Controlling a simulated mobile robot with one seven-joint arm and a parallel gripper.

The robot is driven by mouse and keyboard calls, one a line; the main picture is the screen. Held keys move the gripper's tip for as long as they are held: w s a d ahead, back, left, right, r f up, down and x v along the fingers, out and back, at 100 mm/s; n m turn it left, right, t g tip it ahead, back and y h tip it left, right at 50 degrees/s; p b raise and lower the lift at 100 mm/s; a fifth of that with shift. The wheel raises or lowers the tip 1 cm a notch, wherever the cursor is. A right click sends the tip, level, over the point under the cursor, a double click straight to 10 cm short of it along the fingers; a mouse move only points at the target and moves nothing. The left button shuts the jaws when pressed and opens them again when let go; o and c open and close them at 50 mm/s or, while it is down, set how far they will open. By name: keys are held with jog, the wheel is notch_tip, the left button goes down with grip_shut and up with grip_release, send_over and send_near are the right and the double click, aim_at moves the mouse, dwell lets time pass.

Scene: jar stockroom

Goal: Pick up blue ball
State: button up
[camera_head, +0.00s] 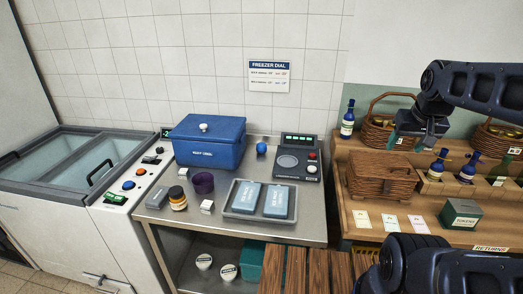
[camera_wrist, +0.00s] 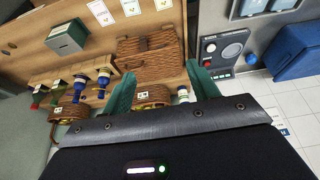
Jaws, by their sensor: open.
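The small blue ball (camera_head: 261,148) rests on the steel counter (camera_head: 240,222), between the blue lidded cool box (camera_head: 208,142) and the scale (camera_head: 297,165). It also shows small in the wrist view (camera_wrist: 251,58), beside the scale. My gripper (camera_head: 404,138) is high at the right, over the wooden shelf, well apart from the ball. In the wrist view my gripper (camera_wrist: 161,82) has its two green fingers spread, with nothing held between them.
A grey tray with two ice packs (camera_head: 231,211), a purple cup (camera_head: 203,183) and a jar (camera_head: 177,198) stand on the counter. The wooden shelf (camera_head: 352,237) carries wicker baskets (camera_head: 383,182), blue bottles (camera_head: 347,122) and a green box (camera_head: 460,214). A freezer (camera_head: 75,180) is left.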

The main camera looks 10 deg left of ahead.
jog(key=shift+o, duration=0.2)
dwell(0.4)
jog(key=w+a+r+m+y, duration=0.1)
jog(key=w+a, duration=0.2)
jog(key=w, duration=0.5)
jog(key=w+a, duration=0.3)
jog(key=w, duration=0.5)
jog(key=m, duration=0.3)
send_over(262, 145)
jog(key=s, duration=0.4)
notch_tip(262, 145, down, 26)
jog(key=shift+t, duration=0.3)
jog(key=x, duration=1)
jog(key=shift+d, duration=0.25)
